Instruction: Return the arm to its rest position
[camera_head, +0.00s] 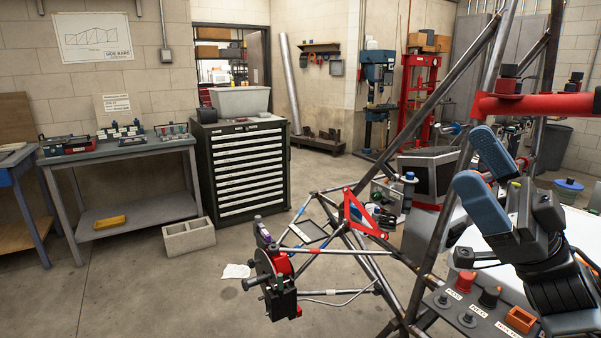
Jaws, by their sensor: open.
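My gripper (472,159) is at the right side of the head view. Its two blue-grey fingers point up and to the left and stand apart, with nothing seen between them. The black wrist behind it reaches down to the lower right, and the rest of my arm is mostly out of the picture. The tube chassis (432,235) rises just left of my gripper.
A white surface (490,245) lies behind. Chassis tubes with a brake-like assembly (275,270) extend to the left. Open floor (150,290) lies at the left.

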